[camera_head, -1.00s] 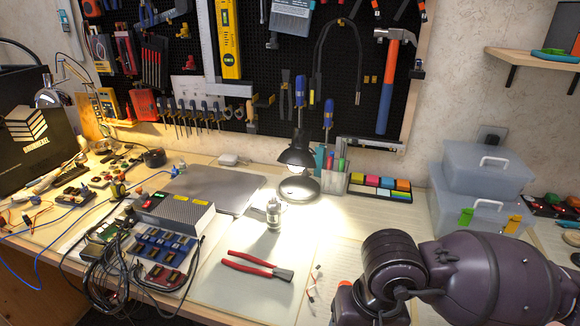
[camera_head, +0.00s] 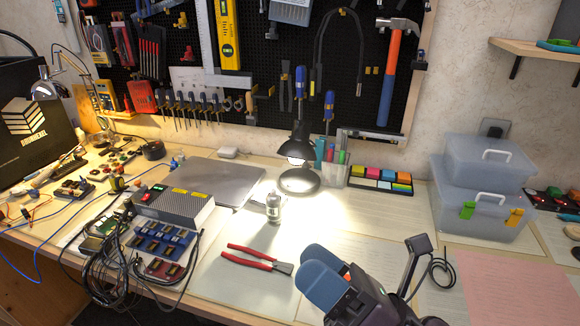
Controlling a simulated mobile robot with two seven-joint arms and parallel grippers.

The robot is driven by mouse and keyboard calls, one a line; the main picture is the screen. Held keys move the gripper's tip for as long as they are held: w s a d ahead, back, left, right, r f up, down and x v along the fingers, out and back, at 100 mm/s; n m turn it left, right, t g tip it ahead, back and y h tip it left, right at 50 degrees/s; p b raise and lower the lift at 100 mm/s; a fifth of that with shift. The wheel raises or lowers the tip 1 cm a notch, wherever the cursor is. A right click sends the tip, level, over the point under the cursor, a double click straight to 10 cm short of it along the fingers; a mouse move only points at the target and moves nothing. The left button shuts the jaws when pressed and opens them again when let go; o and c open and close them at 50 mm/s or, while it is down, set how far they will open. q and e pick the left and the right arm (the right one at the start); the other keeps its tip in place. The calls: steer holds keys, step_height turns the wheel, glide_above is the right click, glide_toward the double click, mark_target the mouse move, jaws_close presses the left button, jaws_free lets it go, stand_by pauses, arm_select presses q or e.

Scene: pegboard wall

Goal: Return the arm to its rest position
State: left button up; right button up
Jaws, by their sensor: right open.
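My right gripper (camera_head: 322,275) is at the bottom centre-right of the head view, low over the front of the workbench. Its blue-padded fingers point up and to the left, apart and with nothing between them. Most of my right arm is below the frame. Red-handled pliers (camera_head: 257,259) lie flat on the pale mat just left of the gripper, not touching it. A small clear bottle (camera_head: 273,207) stands upright behind the pliers. My left gripper is not in view.
A black lamp (camera_head: 299,150) stands at the back middle. Stacked clear boxes (camera_head: 483,205) stand at the right. A grey device (camera_head: 173,208) and cables crowd the left. The pegboard (camera_head: 350,75) with tools is behind. A pink sheet (camera_head: 515,288) lies at the lower right.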

steer(key=w+d+f+m+t+h, duration=0.2)
steer(key=d+f+m+t+h, duration=0.3)
steer(key=m+h, duration=0.4)
steer(key=w+d+f+m+t+h, duration=0.25)
steer(key=d+m+h, duration=0.4)
steer(key=m, duration=0.55)
steer(key=s+d+f+m+g+h, duration=0.35)
steer(key=d+f+m+h, duration=0.25)
steer(key=d+f+m, duration=0.3)
steer(key=s+d+f+m+g, duration=0.2)
steer(key=s+f+m+g, duration=0.4)
steer(key=s, duration=0.5)
steer(key=s+d+f+m+g, duration=0.2)
steer(key=s+f+m+g, duration=0.2)
steer(key=s+f+g, duration=0.5)
steer(key=w+f+t+p, duration=0.1)
steer(key=w+t+p, duration=0.2)
steer(key=w+t, duration=0.6)
steer(key=shift+a+f+n+t+y+p, duration=0.3)
steer(key=shift+n+t+y, duration=0.15)
steer(key=shift+t, duration=0.55)
